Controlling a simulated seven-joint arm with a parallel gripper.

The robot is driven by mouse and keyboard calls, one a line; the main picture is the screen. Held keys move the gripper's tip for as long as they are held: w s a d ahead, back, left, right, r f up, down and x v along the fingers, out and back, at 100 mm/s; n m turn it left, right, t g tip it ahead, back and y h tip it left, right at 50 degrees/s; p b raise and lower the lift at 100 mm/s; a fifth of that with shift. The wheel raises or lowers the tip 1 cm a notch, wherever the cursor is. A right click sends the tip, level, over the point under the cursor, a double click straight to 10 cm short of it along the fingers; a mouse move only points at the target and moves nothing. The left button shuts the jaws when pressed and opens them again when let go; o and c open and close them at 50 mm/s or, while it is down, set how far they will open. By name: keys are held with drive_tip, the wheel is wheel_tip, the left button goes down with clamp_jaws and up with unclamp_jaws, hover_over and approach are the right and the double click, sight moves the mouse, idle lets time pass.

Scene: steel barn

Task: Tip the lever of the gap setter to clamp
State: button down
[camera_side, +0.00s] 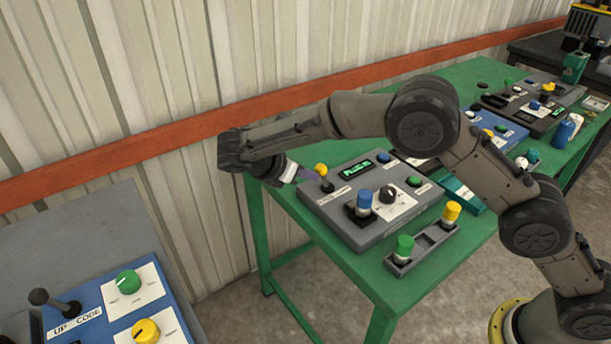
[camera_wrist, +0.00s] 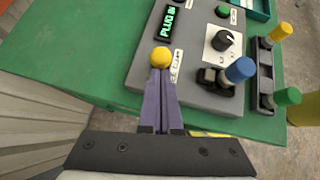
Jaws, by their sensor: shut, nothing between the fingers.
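A grey control box (camera_side: 371,228) stands on the green table; it also shows in the wrist view (camera_wrist: 188,98). In the wrist view the yellow knob (camera_wrist: 161,57) is just beyond my fingertips. My gripper (camera_side: 308,175) is shut and empty, its purple fingers (camera_wrist: 160,80) pressed together and pointing at the knob. I cannot tell whether they touch it. The lever's shaft is mostly hidden in the wrist view. The small labels beside it are too blurred to read.
The box also has a green-lit display (camera_side: 355,171), a black dial (camera_side: 387,194), a blue-topped plug (camera_side: 364,202) and buttons. A dark holder with green and yellow plugs (camera_side: 425,242) lies beside it. A blue panel (camera_side: 115,315) stands at lower left. More devices crowd the table's far end.

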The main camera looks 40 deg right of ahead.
sight(324, 165)
drive_tip(key=shift+d, duration=0.1)
drive_tip(key=shift+d+r+y, duration=0.4)
drive_tip(key=shift+d+y, duration=0.15)
drive_tip(key=shift+y, duration=0.15)
drive_tip(key=shift+d+r+y, duration=0.35)
drive_tip(key=shift+d+y, duration=0.2)
drive_tip(key=shift+y, duration=0.15)
drive_tip(key=shift+d+r+y, duration=0.2)
drive_tip(key=shift+d+y, duration=0.45)
drive_tip(key=shift+y, duration=0.05)
drive_tip(key=shift+d+r+y, duration=0.2)
drive_tip(key=shift+d+y, duration=0.65)
drive_tip(key=shift+y, duration=0.15)
drive_tip(key=shift+d, duration=0.55)
